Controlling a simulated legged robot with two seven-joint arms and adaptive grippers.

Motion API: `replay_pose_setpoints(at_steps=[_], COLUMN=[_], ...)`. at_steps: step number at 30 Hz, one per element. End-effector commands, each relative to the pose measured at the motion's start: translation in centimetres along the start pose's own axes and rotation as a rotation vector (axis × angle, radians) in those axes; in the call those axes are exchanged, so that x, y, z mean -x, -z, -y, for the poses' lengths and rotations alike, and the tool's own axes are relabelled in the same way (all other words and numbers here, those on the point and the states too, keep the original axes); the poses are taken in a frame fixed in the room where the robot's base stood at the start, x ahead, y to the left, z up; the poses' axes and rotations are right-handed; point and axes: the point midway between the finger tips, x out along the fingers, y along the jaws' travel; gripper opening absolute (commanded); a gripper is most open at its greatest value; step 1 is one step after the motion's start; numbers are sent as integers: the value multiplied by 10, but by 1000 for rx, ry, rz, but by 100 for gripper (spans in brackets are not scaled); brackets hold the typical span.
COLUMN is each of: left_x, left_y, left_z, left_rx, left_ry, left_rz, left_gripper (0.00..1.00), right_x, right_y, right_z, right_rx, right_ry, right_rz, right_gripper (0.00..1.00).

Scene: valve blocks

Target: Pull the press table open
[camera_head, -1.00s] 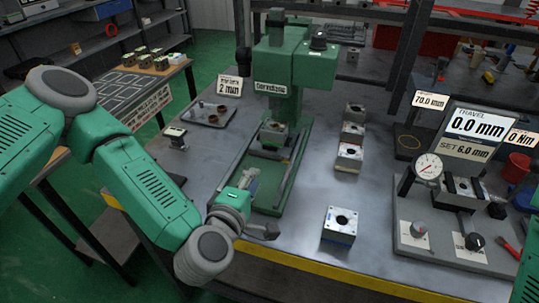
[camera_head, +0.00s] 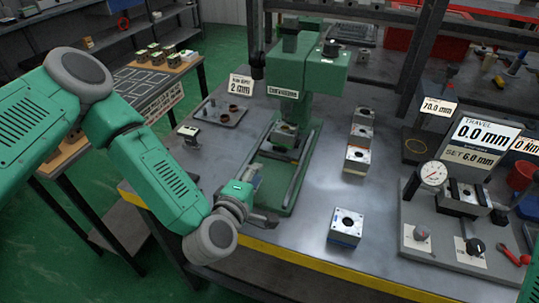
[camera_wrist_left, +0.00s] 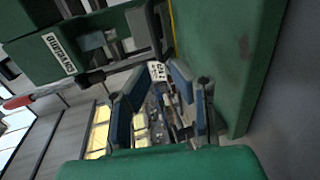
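The green press (camera_head: 318,70) stands on the bench, with its green base reaching toward the front edge. The press table (camera_head: 281,152) appears to be the low part under the press head, between dark rails, with a small metal block (camera_head: 286,130) on it. My left gripper (camera_head: 258,198) is at the front left of the press base, low over the bench. In the left wrist view its two blue-grey fingers (camera_wrist_left: 157,98) stand apart with nothing held between them. A green press surface (camera_wrist_left: 228,60) is beside them; contact cannot be told. My right gripper is out of view.
Several metal blocks (camera_head: 357,158) stand in a row right of the press, and another block (camera_head: 346,226) is nearer the front. A tray (camera_head: 221,112) lies to the left. The gauge fixture (camera_head: 455,235) is at the right. Bare bench lies between.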

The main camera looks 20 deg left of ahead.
Motion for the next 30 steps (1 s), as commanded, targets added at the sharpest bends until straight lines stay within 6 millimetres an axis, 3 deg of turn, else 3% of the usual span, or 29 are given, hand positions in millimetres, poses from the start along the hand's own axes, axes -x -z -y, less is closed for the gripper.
replay_pose_setpoints(at_steps=[6,12,18,26,28,30], left_x=[-48,-78,-90,-91,-91,-91], left_y=[0,0,0,0,0,0], left_z=[-1,0,-1,-1,-1,0], left_rx=[0,0,1,1,1,1], left_ry=[-4,-1,-1,0,0,0], left_rz=[-1,0,1,1,1,1], left_gripper=[19,19,19,19,0,0], right_x=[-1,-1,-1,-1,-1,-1], right_y=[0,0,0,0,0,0], right_z=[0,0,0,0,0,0], right_rx=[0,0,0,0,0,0], right_ry=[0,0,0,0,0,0], right_rz=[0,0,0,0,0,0], right_gripper=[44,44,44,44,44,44])
